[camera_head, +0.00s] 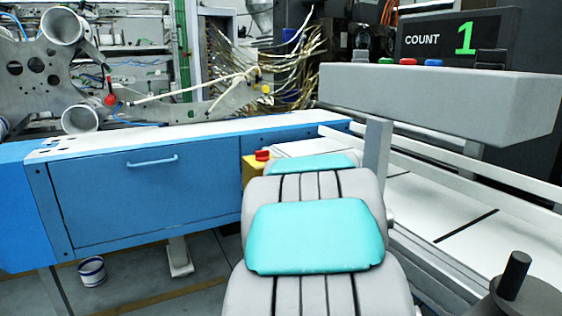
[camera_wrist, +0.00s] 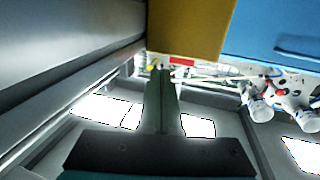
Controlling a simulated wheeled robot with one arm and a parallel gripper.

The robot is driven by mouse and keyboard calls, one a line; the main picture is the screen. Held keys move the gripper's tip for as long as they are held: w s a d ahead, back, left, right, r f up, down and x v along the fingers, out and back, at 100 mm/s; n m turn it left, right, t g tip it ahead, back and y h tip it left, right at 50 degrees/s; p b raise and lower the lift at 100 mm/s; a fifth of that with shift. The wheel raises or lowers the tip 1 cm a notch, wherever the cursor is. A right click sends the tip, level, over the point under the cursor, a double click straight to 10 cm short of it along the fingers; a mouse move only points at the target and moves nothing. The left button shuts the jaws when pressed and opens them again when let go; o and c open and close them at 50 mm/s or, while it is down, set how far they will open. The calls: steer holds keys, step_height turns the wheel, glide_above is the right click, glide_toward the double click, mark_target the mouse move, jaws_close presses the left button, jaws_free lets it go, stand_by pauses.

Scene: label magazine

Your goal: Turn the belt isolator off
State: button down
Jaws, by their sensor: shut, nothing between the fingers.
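The belt isolator appears to be the yellow box with a red handle (camera_head: 262,155), in the head view just left of my arm and partly hidden by it. In the wrist view, which looks upside down, the yellow box (camera_wrist: 190,28) fills the top middle, with its red part (camera_wrist: 196,62) along its lower edge. My gripper (camera_wrist: 161,75) is shut and empty, its fingers pointing toward the yellow box, with the tips just left of the red part. I cannot tell whether they touch. My arm hides the gripper in the head view. The handle's setting cannot be made out.
A blue cabinet (camera_head: 150,190) stands left of the box. A railed conveyor (camera_head: 450,215) runs on the right, under a grey beam (camera_head: 435,100) with coloured buttons. A display (camera_head: 455,38) reads COUNT 1. A black upright peg (camera_head: 515,275) stands at the lower right.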

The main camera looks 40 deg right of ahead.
steer(key=d+v, duration=0.1)
steer(key=v, duration=0.7)
steer(key=shift+s+d, duration=0.2)
steer(key=shift+s, duration=0.15)
steer(key=shift+w, duration=0.1)
